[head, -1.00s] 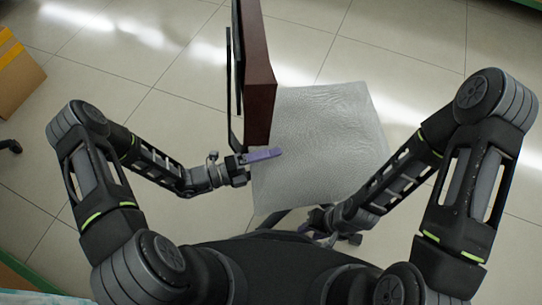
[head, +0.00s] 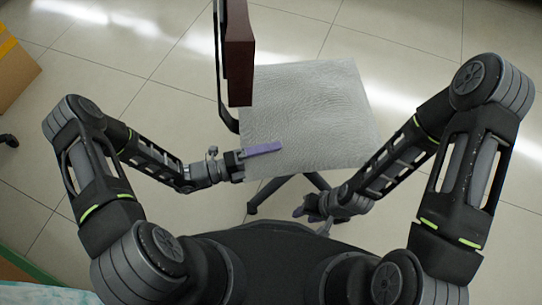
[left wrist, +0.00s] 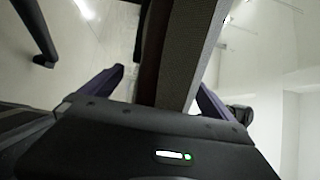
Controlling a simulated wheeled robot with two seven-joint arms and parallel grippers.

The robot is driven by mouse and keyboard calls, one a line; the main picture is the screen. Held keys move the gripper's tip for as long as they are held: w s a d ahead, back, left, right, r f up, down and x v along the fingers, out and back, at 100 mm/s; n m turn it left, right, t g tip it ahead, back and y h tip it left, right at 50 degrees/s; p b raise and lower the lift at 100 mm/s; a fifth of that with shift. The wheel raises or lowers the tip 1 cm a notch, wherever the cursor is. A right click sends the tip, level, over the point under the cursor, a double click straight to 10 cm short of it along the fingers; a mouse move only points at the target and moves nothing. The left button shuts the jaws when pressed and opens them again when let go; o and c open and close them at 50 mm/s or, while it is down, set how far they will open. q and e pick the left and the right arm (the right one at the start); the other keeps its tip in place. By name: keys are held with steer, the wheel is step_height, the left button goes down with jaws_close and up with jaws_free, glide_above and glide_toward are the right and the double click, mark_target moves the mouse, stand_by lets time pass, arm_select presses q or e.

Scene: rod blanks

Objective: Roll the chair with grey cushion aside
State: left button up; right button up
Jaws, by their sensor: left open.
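The chair has a flat, creased grey cushion (head: 315,110) and an upright dark brown backrest (head: 239,60) on its left side in the head view. Part of its dark base (head: 262,192) shows below the cushion. My left gripper (head: 260,150) is at the cushion's near left corner, one purple finger seen over the top. In the left wrist view, its fingers (left wrist: 160,92) are apart, with a grey textured strip of the chair (left wrist: 190,62) between them. My right gripper (head: 302,211) is low, just off the cushion's near edge; its jaw opening is unclear.
A cardboard box (head: 14,75) stands at the far left. The tiled floor (head: 430,40) is clear beyond the chair and to its right. A green edge (head: 25,262) and a pale surface (head: 40,290) show at the lower left.

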arm_select(q)
steer(key=v, duration=0.7)
steer(key=shift+s+a+p, duration=0.15)
steer(key=shift+a+p, duration=0.2)
arm_select(e)
steer(key=shift+s+r, duration=0.1)
steer(key=shift+r, duration=0.25)
steer(key=shift+o, duration=0.4)
